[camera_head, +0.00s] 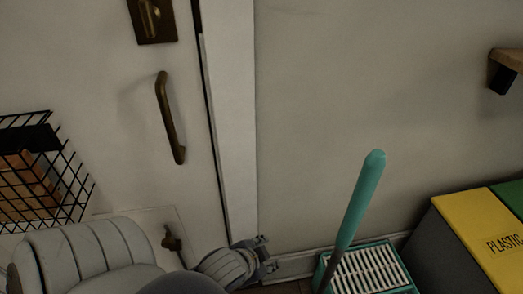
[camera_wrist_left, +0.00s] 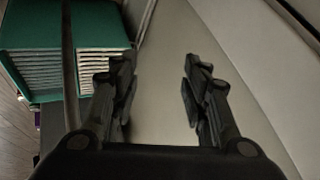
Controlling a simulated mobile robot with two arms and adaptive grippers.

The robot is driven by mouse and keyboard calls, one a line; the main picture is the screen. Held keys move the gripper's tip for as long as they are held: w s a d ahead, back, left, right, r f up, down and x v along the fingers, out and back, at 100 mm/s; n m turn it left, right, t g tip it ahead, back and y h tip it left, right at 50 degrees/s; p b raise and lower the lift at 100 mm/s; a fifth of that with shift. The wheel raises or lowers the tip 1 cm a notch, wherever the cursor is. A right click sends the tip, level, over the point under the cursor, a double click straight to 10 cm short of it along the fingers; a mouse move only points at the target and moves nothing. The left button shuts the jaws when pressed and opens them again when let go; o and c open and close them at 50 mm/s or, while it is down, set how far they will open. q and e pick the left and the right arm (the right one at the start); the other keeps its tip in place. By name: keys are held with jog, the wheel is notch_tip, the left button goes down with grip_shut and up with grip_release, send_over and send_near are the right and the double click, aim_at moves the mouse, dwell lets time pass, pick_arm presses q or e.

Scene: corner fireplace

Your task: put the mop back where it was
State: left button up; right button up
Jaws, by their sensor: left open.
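The mop (camera_head: 359,204) has a teal handle that stands tilted, its top leaning right. Its lower end goes out of the bottom of the head view, at the left side of a teal bucket (camera_head: 409,275) with a white slatted grate. The mop head is hidden. My left gripper (camera_head: 268,255) is low by the wall, left of the mop and apart from it. In the left wrist view the gripper (camera_wrist_left: 158,62) is open with nothing between its fingers. The bucket (camera_wrist_left: 62,28) shows there at upper left, with a thin dark pole crossing it. My right gripper is not in view.
A white door (camera_head: 105,90) with a brass handle (camera_head: 170,118) is at left, with a black wire basket (camera_head: 72,184) before it. Bins with a yellow "PLASTIC" lid (camera_head: 478,222) stand right of the bucket. A wooden shelf (camera_head: 510,58) juts in at upper right.

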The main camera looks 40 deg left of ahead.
pick_arm(q)
jog(key=s+d+f+n+g+h, duration=0.1)
jog(key=s+d+f+n+g, duration=0.1)
jog(key=s+d, duration=0.4)
jog(key=shift+s+f+n+g+h, duration=0.25)
jog(key=shift+s+n+g+h, duration=0.25)
jog(key=shift+g, duration=0.4)
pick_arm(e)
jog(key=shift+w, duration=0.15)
